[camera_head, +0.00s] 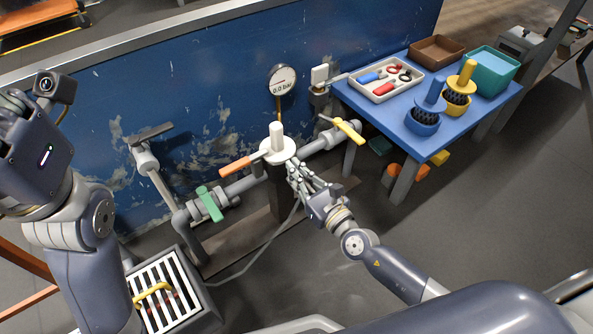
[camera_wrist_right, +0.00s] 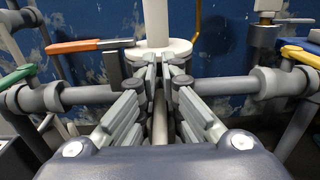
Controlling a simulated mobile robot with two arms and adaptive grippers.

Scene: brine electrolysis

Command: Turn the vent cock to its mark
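Several cock handles show on the grey pipework: an orange lever (camera_head: 242,165) left of the white flanged cap (camera_head: 277,150), a green one (camera_head: 209,204), a yellow one (camera_head: 348,130) and a grey one (camera_head: 151,134). I cannot tell which is the vent cock, and I make out no mark. My right gripper (camera_head: 293,166) is just below and in front of the cap. In the right wrist view its fingers (camera_wrist_right: 163,75) stand apart with a narrow gap, under the cap (camera_wrist_right: 158,49); the orange lever (camera_wrist_right: 92,46) is left of them.
A gauge (camera_head: 283,79) reading 0.0 bar stands behind the cap. A blue table (camera_head: 420,145) at the right holds a white tray (camera_head: 371,97), brushes and bins. A grated drain box (camera_head: 190,318) is at lower left. A blue wall (camera_head: 215,85) runs behind the pipes.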

